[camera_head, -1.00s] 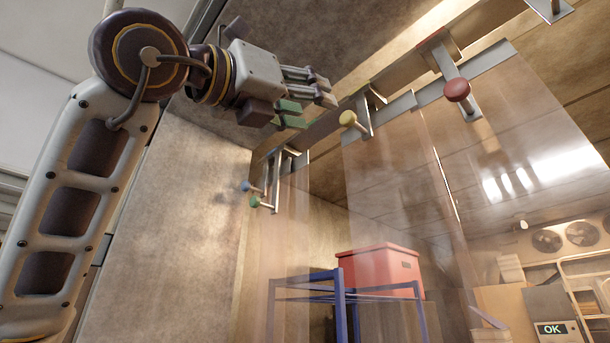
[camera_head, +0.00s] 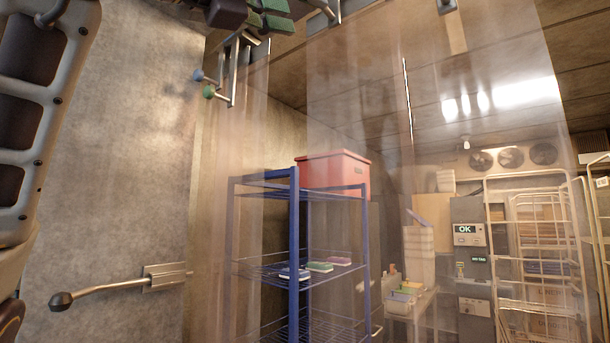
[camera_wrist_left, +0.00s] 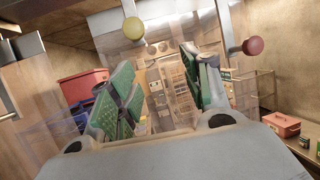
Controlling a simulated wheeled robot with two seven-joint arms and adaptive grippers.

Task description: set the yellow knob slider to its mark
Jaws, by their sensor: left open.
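The yellow knob (camera_wrist_left: 133,28) shows in the left wrist view, above and slightly left of the space between my open left gripper's fingers (camera_wrist_left: 156,68). It is beyond the fingertips and no finger appears to touch it. It hangs below a pale metal bracket at the top of a clear curtain strip. In the head view only the lower part of my left gripper (camera_head: 268,14) shows, cut off at the top edge, and the yellow knob is out of frame. I cannot make out its mark in either current view. My right gripper is not in view.
A red knob (camera_wrist_left: 253,46) is right of the yellow one. Behind the clear strips stand a blue rack (camera_head: 294,230) and a red box (camera_head: 340,172). A lever handle (camera_head: 110,290) juts from the left wall.

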